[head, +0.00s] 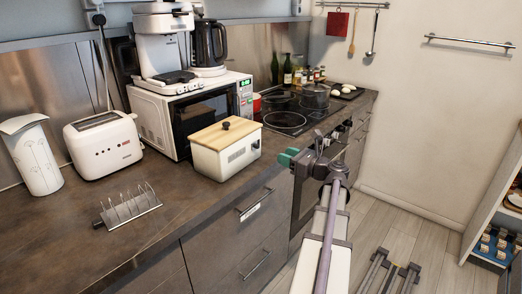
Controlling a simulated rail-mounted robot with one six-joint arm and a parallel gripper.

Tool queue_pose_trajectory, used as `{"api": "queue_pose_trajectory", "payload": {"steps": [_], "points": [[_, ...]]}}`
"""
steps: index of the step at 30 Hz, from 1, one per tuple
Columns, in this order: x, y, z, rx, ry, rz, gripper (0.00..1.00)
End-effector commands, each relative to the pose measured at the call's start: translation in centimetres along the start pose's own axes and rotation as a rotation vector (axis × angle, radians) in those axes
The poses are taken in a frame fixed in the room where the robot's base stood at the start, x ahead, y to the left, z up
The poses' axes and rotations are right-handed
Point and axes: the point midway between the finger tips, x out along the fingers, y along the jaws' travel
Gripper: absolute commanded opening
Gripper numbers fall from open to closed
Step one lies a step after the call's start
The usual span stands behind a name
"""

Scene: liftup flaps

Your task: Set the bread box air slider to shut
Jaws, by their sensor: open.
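The bread box (208,163) is cream with a pale wooden lid and a dark round knob. It stands on the dark counter in front of the microwave. A small dark slotted vent (237,155) shows on its side facing the counter's front edge; the slider's setting is too small to tell. My gripper (287,157) has green fingertips and is open and empty. It is to the right of the bread box, apart from it, past the counter's front edge. My arm reaches up to it from the bottom of the view.
A microwave (180,118) with a coffee machine and kettle on top stands behind the bread box. A toaster (104,146), a toast rack (129,208) and a white container (32,157) stand to the left. The hob (285,120) is behind right. Counter front-left is clear.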

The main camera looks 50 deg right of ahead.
Motion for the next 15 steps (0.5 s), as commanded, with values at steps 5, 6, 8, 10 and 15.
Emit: {"api": "queue_pose_trajectory", "payload": {"steps": [5, 6, 8, 10, 15], "points": [[1.8, 0.0, 0.0, -0.003, 0.001, 0.004, 0.4], [2.5, 0.0, -0.1, -0.004, 0.002, 0.004, 0.4], [4.0, 0.0, -0.1, -0.004, 0.002, 0.005, 0.4], [5.8, 0.0, -0.1, -0.005, 0.002, 0.006, 0.4], [9.3, 0.0, -0.1, -0.006, 0.002, 0.004, 0.4]]}}
